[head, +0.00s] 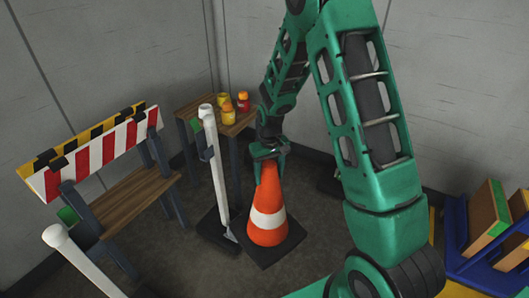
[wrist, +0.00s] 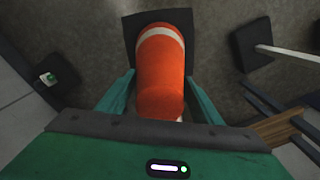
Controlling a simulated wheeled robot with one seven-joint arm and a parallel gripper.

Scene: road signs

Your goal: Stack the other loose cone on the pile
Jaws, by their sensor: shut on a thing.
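An orange cone (head: 268,205) with a white band and a dark square base stands upright in the middle of the head view. My gripper (head: 268,152) is shut on its upper part from above. In the wrist view the orange cone (wrist: 162,75) lies between the two green fingers of my gripper (wrist: 160,92), its dark base beyond. I cannot tell whether the base touches the floor or hangs above it. A dark flat shape (head: 328,184) shows partly behind my arm. I cannot make out a separate pile of cones.
A white post (head: 216,170) on a dark base stands close left of the cone. Left are a striped barrier (head: 95,150), a wooden bench (head: 135,195) and another white post (head: 75,255). A small table (head: 235,125) holds several small containers. A blue rack (head: 480,255) stands right.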

